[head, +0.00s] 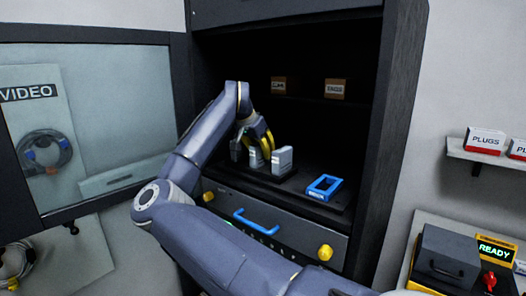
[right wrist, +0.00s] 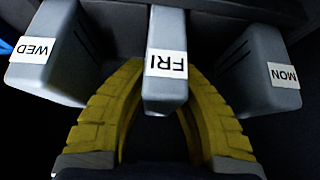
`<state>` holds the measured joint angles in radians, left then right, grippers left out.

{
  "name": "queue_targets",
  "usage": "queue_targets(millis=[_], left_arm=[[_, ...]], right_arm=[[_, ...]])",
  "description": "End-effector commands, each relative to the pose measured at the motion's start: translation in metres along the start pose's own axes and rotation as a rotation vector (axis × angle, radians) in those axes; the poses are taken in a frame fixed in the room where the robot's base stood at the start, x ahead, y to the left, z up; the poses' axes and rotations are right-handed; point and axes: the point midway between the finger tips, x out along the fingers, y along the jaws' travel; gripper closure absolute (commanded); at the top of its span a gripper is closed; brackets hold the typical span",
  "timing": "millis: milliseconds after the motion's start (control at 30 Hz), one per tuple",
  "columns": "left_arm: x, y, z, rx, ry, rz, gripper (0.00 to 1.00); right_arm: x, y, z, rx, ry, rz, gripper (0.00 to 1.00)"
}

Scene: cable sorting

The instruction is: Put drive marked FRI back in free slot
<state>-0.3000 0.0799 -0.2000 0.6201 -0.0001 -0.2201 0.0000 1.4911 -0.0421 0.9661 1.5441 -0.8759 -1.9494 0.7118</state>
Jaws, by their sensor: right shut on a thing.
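The grey drive marked FRI (right wrist: 166,68) stands upright between the yellow fingers of my right gripper (right wrist: 160,128), which is shut on it. The drive marked WED (right wrist: 45,60) is on its left and the drive marked MON (right wrist: 262,72) on its right in the right wrist view. In the head view my right gripper (head: 262,138) reaches into the dark cabinet over the row of drives, with FRI (head: 256,158) in the middle and WED (head: 282,161) to the right. The drives stand on a dark base; whether FRI is fully seated I cannot tell. My left gripper is not in view.
A blue open frame (head: 324,188) lies to the right of the drives. Below is a drawer front with a blue handle (head: 256,222) and yellow knobs. Cabinet walls (head: 370,130) and a shelf with small tagged boxes (head: 335,89) enclose the space. An open glass door (head: 100,120) stands left.

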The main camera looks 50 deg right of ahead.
Motion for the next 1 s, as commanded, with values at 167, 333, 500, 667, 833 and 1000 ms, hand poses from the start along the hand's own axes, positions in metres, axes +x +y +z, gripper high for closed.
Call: queue_targets(millis=[167, 333, 500, 667, 833, 1000], left_arm=[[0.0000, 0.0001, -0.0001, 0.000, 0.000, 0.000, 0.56], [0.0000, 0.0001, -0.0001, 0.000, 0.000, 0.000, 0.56], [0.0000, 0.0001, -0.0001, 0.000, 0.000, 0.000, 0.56], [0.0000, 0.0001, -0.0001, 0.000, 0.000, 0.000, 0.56], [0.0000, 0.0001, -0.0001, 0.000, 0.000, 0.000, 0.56], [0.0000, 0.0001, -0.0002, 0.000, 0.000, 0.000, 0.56]], right_arm=[[-0.0004, 0.0000, -0.0003, 0.001, 0.001, -0.001, 1.00], [-0.0004, 0.0000, -0.0003, 0.001, 0.001, -0.001, 0.62], [-0.0002, 0.0000, -0.0003, 0.001, 0.001, 0.000, 0.53], [0.0002, 0.0000, 0.0000, 0.000, 0.000, 0.000, 0.41], [0.0001, 0.0000, -0.0001, 0.000, 0.000, 0.000, 0.27], [-0.0001, 0.0000, -0.0002, 0.000, 0.000, 0.000, 0.27]])
